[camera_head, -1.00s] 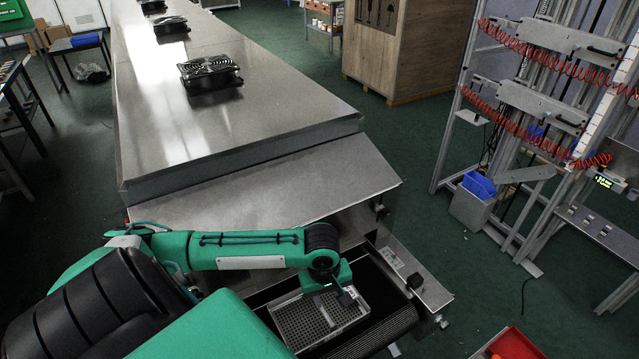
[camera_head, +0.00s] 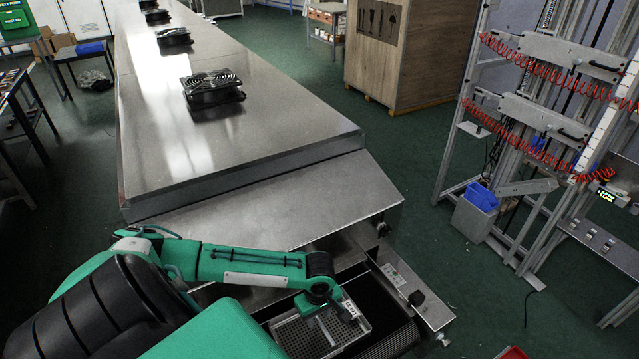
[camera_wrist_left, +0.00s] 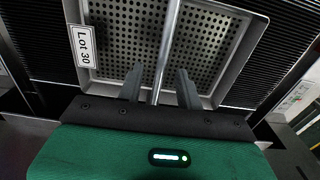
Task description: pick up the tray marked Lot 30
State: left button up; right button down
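The tray (camera_head: 298,336) is a shallow metal tray with a perforated floor. It lies on the dark ribbed belt at the dryer's end. In the left wrist view the tray (camera_wrist_left: 226,62) has a white label (camera_wrist_left: 83,46) reading "Lot 30" on its left side. A thin metal bar (camera_wrist_left: 168,45) runs across the tray's middle. My left gripper (camera_head: 328,304) is over the tray. In the left wrist view its two fingers (camera_wrist_left: 160,88) are apart, one on each side of the bar, with visible gaps. My right gripper is not in view.
The long steel dryer housing (camera_head: 230,120) with fans on top extends behind the tray. A control panel (camera_head: 398,280) with a dark knob stands right of the belt (camera_head: 385,325). A metal rack (camera_head: 540,120) with red coiled hoses is farther right. Green floor lies between.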

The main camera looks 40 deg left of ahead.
aim_at(319, 321)
pick_arm(q)
jog(key=shift+d+f+p, duration=0.2)
jog(key=shift+f+p, duration=0.3)
jog(key=shift+f, duration=1.6)
grip_shut()
